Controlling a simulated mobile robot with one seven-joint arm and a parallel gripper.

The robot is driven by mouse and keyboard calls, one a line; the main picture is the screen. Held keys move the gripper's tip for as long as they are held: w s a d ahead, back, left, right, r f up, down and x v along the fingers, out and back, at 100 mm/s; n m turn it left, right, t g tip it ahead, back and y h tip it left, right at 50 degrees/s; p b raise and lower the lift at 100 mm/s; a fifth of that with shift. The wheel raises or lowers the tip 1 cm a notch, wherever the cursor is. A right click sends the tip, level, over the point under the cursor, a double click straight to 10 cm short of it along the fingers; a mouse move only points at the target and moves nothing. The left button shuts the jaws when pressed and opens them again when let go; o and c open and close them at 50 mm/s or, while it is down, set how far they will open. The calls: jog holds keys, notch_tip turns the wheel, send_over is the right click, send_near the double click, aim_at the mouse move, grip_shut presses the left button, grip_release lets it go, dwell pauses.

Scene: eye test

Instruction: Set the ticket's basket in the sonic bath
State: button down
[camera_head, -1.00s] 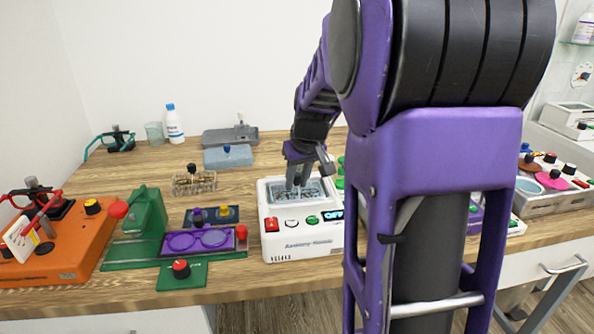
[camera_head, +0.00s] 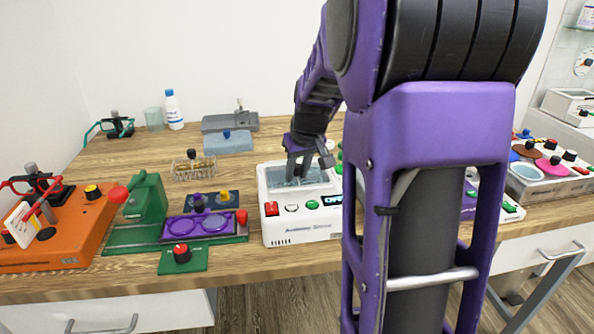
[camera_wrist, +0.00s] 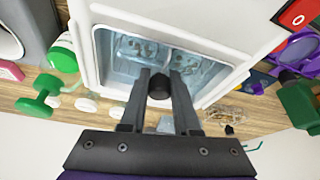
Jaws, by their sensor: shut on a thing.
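The sonic bath (camera_head: 300,228) is a white box with a red button and a lit display on its front. Its open tank also shows in the wrist view (camera_wrist: 105,60). My gripper (camera_head: 302,180) points down into the tank opening. In the wrist view my gripper (camera_wrist: 158,100) is shut on a black knob (camera_wrist: 158,83), apparently the handle of a clear basket (camera_wrist: 150,48) within the tank walls. Small shiny pieces show below; whether the basket rests on the tank floor is unclear. A white ticket (camera_head: 18,226) stands on the orange device; its print is unreadable.
Another wire basket (camera_head: 192,167) with brass-coloured pieces stands behind left of the bath. A green stand with a purple tray (camera_head: 205,224) is close left, and an orange device (camera_head: 70,235) farther left. Trays of coloured parts (camera_head: 550,170) lie right. My arm hides the bath's right side.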

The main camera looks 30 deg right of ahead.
jog(key=shift+f, duration=0.3)
jog(key=shift+c, duration=1.2)
grip_release()
jog(key=shift+r+p, duration=2.2)
jog(key=shift+r, duration=0.85)
